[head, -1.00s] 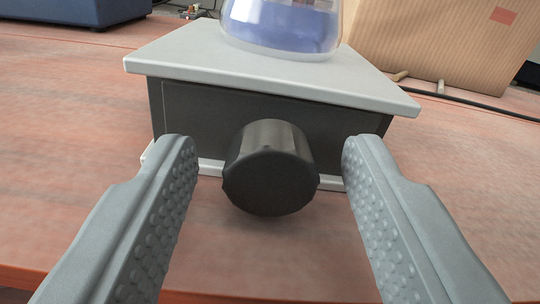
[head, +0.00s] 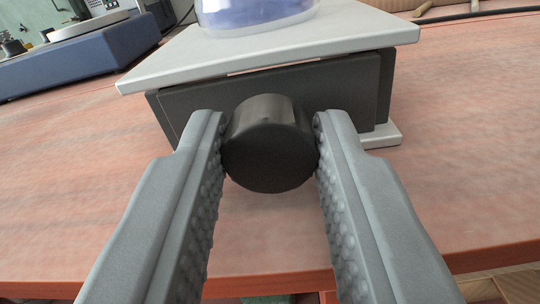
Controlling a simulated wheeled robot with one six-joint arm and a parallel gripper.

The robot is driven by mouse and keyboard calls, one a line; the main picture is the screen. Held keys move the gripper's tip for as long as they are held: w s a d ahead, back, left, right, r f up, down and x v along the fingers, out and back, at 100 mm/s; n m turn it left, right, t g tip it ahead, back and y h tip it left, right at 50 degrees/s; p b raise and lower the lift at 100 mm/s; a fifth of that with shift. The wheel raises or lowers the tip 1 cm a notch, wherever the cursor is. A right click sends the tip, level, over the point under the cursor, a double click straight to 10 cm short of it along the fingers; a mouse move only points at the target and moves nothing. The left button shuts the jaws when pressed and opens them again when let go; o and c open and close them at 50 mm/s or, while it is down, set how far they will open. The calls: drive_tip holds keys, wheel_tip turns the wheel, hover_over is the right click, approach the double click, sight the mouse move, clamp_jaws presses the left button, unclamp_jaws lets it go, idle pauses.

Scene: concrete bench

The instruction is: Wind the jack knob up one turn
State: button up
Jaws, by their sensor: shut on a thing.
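The black jack knob (head: 268,150) sticks out from the front of the lab jack, in the middle of the head view. My gripper (head: 269,140) is shut on the knob, one grey studded finger at its left side and one at its right. The jack has a light grey top plate (head: 190,62) and a dark body (head: 350,90). A pale base plate shows at its lower right. A flask with blue liquid (head: 255,12) stands on the top plate, its upper part out of view. The knob's far end, where it meets the jack, is partly hidden.
A blue device with a silver plate (head: 90,45) stands at the upper left. A black cable (head: 480,15) and pale wooden pieces lie at the upper right. The bench's front edge (head: 490,257) is close below.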

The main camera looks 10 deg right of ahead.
drive_tip(key=shift+m, duration=0.4)
drive_tip(key=o, duration=1)
drive_tip(key=v, duration=1.7)
drive_tip(key=shift+s, duration=0.2)
